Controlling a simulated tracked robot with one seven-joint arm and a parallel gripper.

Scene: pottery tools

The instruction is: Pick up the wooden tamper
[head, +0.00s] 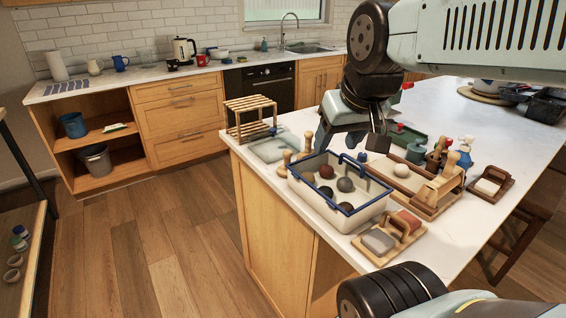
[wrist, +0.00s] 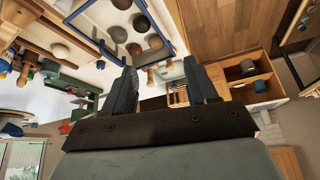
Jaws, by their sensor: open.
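Two small upright light-wood pieces stand left of the white bin on the island. The nearer wooden piece (head: 285,163) is beside the bin's left corner, and the farther wooden piece (head: 307,142) is close to my gripper's left finger. Either could be the wooden tamper; I cannot tell which. My gripper (head: 351,142) is open and empty, above the island behind the bin. In the wrist view, small wooden pieces (wrist: 150,76) appear between the open fingers of my gripper (wrist: 160,80), some way beyond them. Their lower parts are hard to make out.
The blue-rimmed white bin (head: 335,212) holds several round balls. A slatted wooden rack (head: 250,108) stands at the island's left edge.

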